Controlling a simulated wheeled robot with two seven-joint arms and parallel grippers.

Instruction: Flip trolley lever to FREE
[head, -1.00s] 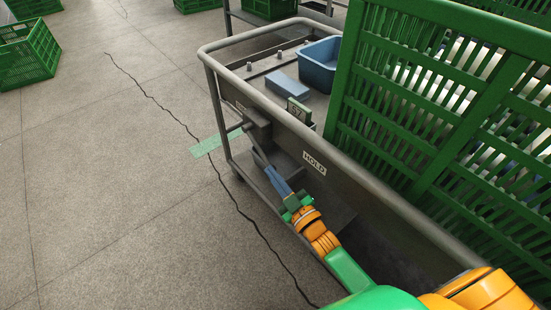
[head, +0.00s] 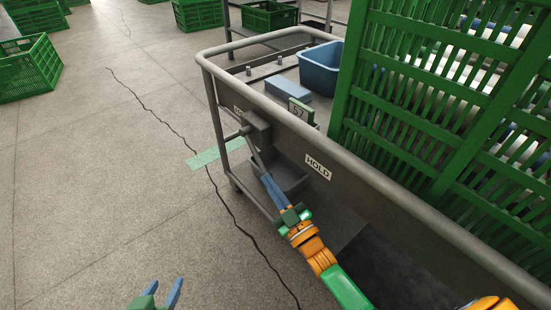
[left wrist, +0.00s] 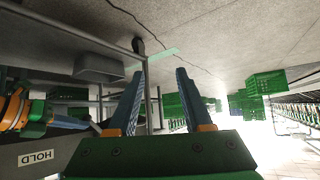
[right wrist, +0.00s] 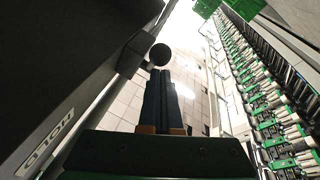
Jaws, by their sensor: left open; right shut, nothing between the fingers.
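The grey trolley (head: 375,185) has a dark lever block (head: 257,130) on its side. The lever (head: 258,160) slants down from the block toward my right gripper. A white HOLD label (head: 318,166) is right of it; another label (head: 238,111) left of the block is mostly hidden. My right gripper (head: 267,180) is shut and empty, its fingertips at the lever's lower end. In the right wrist view, a dark round knob (right wrist: 160,55) sits just beyond the closed fingertips; contact cannot be told. My left gripper (head: 163,290) is open and empty over the floor, apart from the trolley.
A large green crate (head: 430,110) stands on the trolley's right. A blue bin (head: 320,68), a pale blue block (head: 288,89) and a plate marked 57 (head: 300,110) are on its top. A green floor strip (head: 215,153) lies beside it.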

